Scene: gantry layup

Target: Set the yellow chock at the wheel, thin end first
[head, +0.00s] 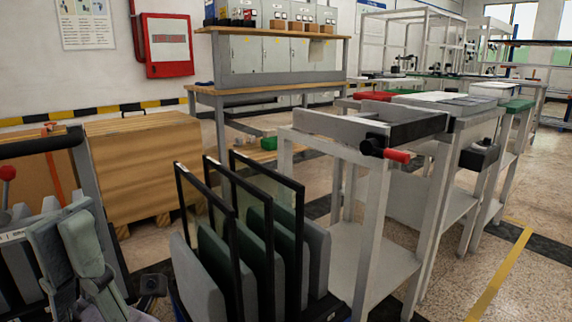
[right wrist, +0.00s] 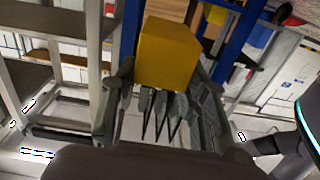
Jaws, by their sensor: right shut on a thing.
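The yellow chock (right wrist: 167,52) shows in the right wrist view as a yellow block. My right gripper (right wrist: 162,85) is shut on it, with a dark finger along each side. Which end of the chock is thin cannot be told from here. The right gripper and chock do not show in the head view. My left gripper (head: 68,232) is at the lower left of the head view, its grey fingers side by side; I cannot tell whether they are open or shut. No wheel can be made out in either view.
A rack of upright panels in black frames (head: 240,235) stands front centre. To its right is a grey metal stand (head: 385,235) with a red-handled clamp (head: 397,155). A wooden crate (head: 140,165) stands at left, a workbench (head: 275,85) behind. Speckled floor is clear at lower right.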

